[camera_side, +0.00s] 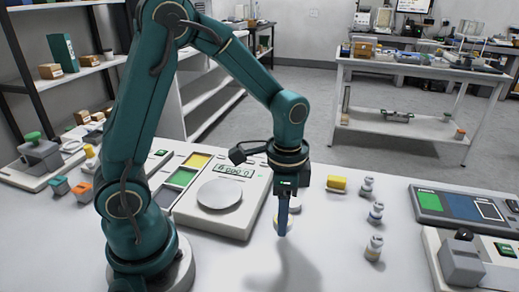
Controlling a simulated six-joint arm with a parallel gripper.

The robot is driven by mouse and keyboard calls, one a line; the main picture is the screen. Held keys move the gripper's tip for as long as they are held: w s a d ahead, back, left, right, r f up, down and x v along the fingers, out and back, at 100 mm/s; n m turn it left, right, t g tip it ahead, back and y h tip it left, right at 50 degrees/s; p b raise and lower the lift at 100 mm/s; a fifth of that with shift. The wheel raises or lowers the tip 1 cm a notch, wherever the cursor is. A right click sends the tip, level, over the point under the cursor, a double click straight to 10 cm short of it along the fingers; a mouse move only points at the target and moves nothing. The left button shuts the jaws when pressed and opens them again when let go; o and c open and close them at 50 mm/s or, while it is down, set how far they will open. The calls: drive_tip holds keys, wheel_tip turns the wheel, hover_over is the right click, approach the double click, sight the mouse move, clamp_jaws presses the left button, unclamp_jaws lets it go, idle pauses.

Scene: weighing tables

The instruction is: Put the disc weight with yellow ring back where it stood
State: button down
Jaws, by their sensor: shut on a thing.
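My gripper (283,230) points straight down over the white table, right of the scale. It is shut on a small pale disc with a yellowish edge (277,222), which I take for the disc weight with yellow ring. My blue fingers hide most of it. Whether it touches the table or hangs just above it I cannot tell. Another pale round piece (296,204) shows just behind the fingers. The scale (246,196) stands to the left, its round pan (220,194) empty.
Several small knobbed weights stand to the right, including one at the front (374,248). A grey tray with coloured panels (428,203) and a grey device (464,262) stand far right. The front middle of the table is clear.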

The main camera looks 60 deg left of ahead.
drive_tip(key=shift+f, duration=1.85)
drive_tip(key=shift+f, duration=0.15)
drive_tip(key=shift+c, duration=1.8)
unclamp_jaws()
